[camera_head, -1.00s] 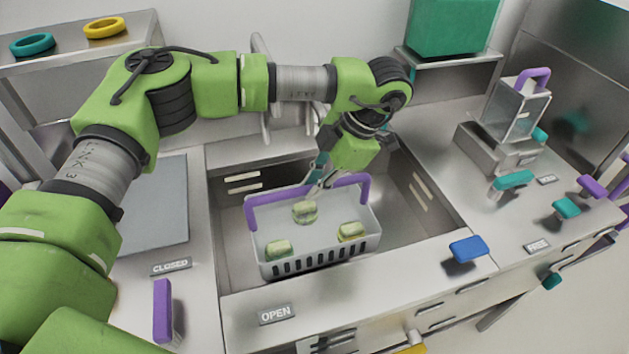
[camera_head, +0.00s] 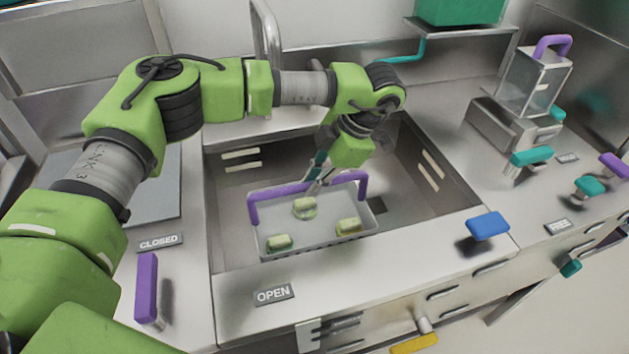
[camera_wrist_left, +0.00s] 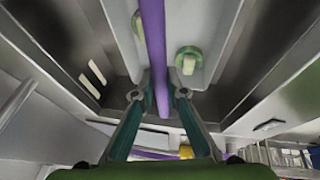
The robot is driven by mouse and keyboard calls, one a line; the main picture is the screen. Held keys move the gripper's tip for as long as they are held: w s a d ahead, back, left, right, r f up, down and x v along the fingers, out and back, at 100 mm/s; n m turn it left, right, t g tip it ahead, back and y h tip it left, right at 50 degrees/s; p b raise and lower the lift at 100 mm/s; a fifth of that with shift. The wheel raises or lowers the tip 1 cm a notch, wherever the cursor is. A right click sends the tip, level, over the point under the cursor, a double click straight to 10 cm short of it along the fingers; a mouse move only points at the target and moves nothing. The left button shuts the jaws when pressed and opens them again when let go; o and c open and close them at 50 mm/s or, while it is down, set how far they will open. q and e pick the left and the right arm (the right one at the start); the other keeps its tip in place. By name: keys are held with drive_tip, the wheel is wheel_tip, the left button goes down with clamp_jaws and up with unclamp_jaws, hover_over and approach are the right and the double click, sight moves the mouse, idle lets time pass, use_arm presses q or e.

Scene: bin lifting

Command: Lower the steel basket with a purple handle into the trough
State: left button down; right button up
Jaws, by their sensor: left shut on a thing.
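My left gripper (camera_head: 318,184) is shut on the middle of the handle from above. In the left wrist view the fingers (camera_wrist_left: 158,95) close around the purple bar (camera_wrist_left: 153,45). Several pale green pieces (camera_head: 349,226) lie in the basket. Whether the basket's underside touches the trough floor cannot be told. My right gripper is not in view.
A purple lever (camera_head: 147,285) stands on the counter at front left, by a "CLOSED" label. A blue handle (camera_head: 488,225) is at the front right edge. A clear container with a purple handle (camera_head: 553,45) stands at the right. The trough has free room right of the basket.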

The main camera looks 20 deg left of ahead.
use_arm(q)
drive_tip(key=shift+f+b, duration=0.55)
drive_tip(key=shift+f, duration=0.35)
idle(0.6)
drive_tip(key=c, duration=0.7)
unclamp_jaws()
drive_tip(key=shift+c, duration=0.2)
drive_tip(key=shift+r, duration=0.1)
wheel_tip(320, 180, up, 14)
drive_tip(key=p, duration=0.7)
drive_tip(key=shift+p, duration=0.4)
